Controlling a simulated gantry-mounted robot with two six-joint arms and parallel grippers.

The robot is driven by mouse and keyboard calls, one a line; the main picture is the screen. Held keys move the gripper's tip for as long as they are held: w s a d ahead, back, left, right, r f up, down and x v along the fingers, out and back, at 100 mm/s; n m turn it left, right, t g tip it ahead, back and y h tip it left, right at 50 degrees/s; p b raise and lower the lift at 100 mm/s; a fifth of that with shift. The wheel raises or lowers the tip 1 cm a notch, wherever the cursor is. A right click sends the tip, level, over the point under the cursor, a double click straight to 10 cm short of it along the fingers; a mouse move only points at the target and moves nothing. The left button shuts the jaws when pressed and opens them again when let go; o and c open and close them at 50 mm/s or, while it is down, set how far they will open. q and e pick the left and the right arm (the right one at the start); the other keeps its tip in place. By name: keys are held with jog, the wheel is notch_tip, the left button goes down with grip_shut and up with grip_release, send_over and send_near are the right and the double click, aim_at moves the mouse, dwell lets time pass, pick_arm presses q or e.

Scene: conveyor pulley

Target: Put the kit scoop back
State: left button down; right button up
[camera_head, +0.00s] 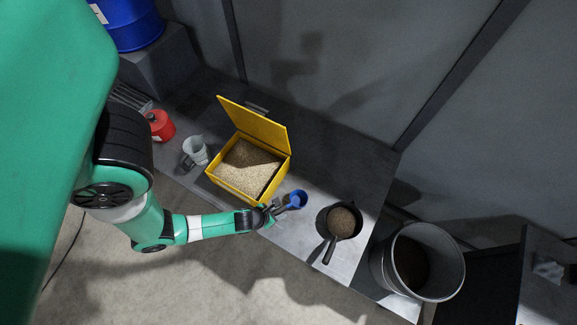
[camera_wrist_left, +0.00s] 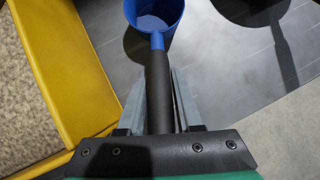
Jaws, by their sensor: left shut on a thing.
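My left gripper (camera_head: 273,207) is shut on the dark handle of a blue scoop (camera_head: 297,199), just off the front right corner of the yellow box. In the left wrist view the handle runs between the two fingers (camera_wrist_left: 160,100), and the blue cup (camera_wrist_left: 154,16) points away from me with a bare-looking inside. The yellow box (camera_head: 232,189) stands with its lid (camera_head: 252,124) open and pale granules (camera_head: 248,165) inside. The scoop is outside the box, over the grey table; I cannot tell whether it touches the table. My right gripper is not in view.
A dark long-handled pan (camera_head: 329,250) with granules is on the table to the right. A large grey bucket (camera_head: 443,293) stands beyond the table's right end. A clear jug (camera_head: 195,150) and a red container (camera_head: 160,126) are left of the box. Bare table (camera_head: 325,160) lies behind the pan.

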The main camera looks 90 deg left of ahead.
pick_arm(q)
jog(key=shift+f, duration=0.1)
jog(key=c, duration=0.6)
grip_release()
jog(key=shift+s+d+r, duration=0.1)
jog(key=shift+s+r, duration=0.05)
jog(key=shift+r, duration=0.25)
jog(key=shift+p+v, duration=1.6)
jog(key=shift+v, duration=4.05)
